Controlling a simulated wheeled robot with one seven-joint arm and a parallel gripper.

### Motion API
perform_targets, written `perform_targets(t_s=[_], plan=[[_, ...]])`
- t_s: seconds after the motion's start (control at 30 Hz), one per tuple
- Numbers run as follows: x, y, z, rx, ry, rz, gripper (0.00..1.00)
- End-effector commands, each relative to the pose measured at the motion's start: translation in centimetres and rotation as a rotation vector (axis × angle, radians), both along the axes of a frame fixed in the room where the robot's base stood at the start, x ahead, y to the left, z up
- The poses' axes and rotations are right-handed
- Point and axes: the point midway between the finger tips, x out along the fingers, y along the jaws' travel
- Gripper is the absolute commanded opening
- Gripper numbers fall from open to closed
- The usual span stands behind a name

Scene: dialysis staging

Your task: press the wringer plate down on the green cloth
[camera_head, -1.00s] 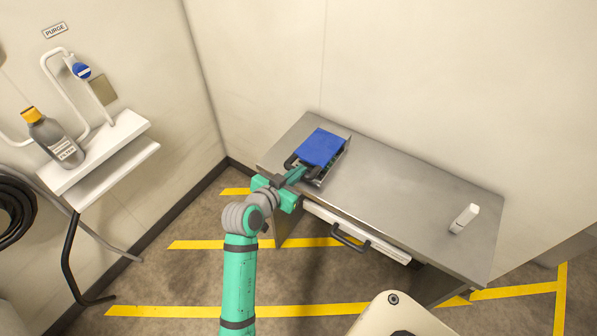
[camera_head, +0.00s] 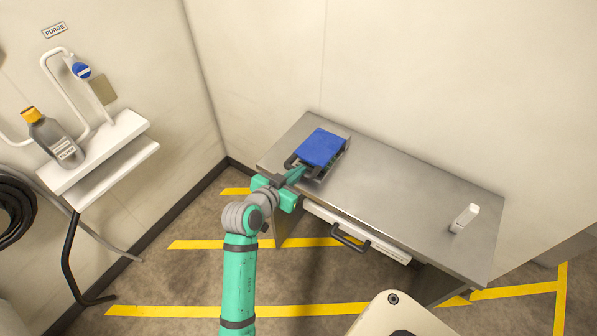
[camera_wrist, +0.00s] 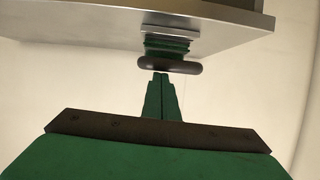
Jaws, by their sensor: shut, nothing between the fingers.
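The wringer, with a blue top plate (camera_head: 321,147), sits at the left end of the steel table. A dark handle (camera_head: 291,161) sticks out at its near side. My gripper (camera_head: 297,174) is shut and empty, its fingertips close by the handle. In the wrist view, the shut fingertips (camera_wrist: 161,75) point at the dark rounded bar (camera_wrist: 168,66); whether they touch it I cannot tell. A ridged green piece (camera_wrist: 166,47), possibly the green cloth, shows just behind the bar under a pale plate. No cloth can be made out in the head view.
The steel table (camera_head: 410,195) is mostly bare. A drawer with a dark handle (camera_head: 350,238) is at the table's front. A white wall shelf (camera_head: 95,150) with a grey bottle (camera_head: 56,140) is at the left.

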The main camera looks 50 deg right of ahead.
Motion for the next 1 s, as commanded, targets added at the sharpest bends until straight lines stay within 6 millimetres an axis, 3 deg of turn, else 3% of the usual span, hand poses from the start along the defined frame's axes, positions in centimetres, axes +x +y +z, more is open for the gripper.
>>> perform_targets(t_s=[0.03, 0.6, 1.0], plan=[[-0.3, 0.5, -4.3, 0.107, 0.05, -0.018, 0.0], [0.0, -0.7, 3.8, 0.002, -0.004, 0.002, 0.0], [-0.4, 3.0, 3.9, -0.006, -0.002, 0.009, 0.0]])
